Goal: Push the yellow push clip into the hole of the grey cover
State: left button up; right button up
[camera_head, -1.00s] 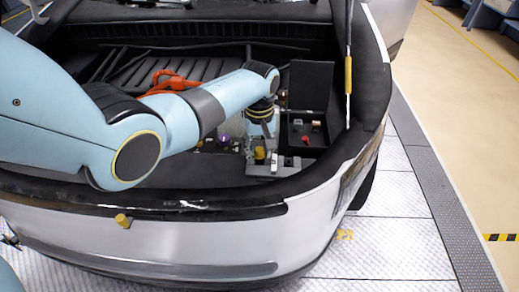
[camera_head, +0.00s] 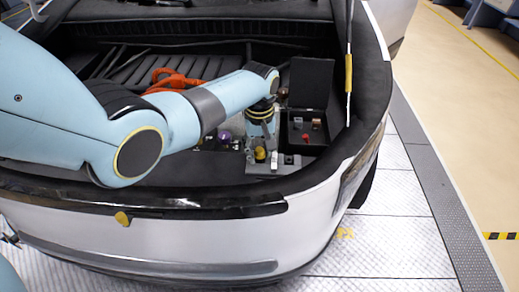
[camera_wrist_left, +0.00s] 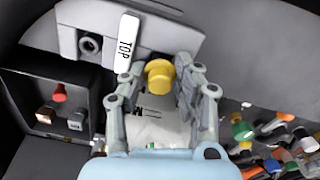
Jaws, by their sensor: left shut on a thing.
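The yellow push clip (camera_wrist_left: 159,75) is between the fingertips of my left gripper (camera_wrist_left: 157,82) in the left wrist view, and the fingers are shut on it. In the head view the clip (camera_head: 260,154) shows below my left wrist. The grey cover (camera_wrist_left: 187,38) lies just beyond the clip, with a round dark hole (camera_wrist_left: 89,45) in view and a white strip marked TOP across it. The cover also shows in the head view (camera_head: 262,169). The clip overlaps the cover's near edge in the wrist view; whether it touches or sits in a hole I cannot tell. My right gripper is not in view.
An open black box (camera_head: 310,148) with a red piece and small blocks stands right of the cover. Several coloured caps and fittings (camera_wrist_left: 270,140) lie on the gripper's other side. An orange cable (camera_head: 172,80) lies deeper in the bay. The car's rim (camera_head: 200,203) runs in front.

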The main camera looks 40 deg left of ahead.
pick_arm(q)
jog(key=shift+f+b, duration=0.35)
jog(key=shift+f, duration=0.2)
jog(key=shift+r, duration=0.15)
jog(key=shift+r+p, duration=0.55)
jog(key=shift+p, duration=0.3)
jog(key=shift+p, duration=0.45)
dwell(0.9)
jog(key=shift+f+b, duration=0.55)
jog(key=shift+f, duration=0.15)
jog(key=o, duration=0.8)
jog(key=shift+r, duration=0.1)
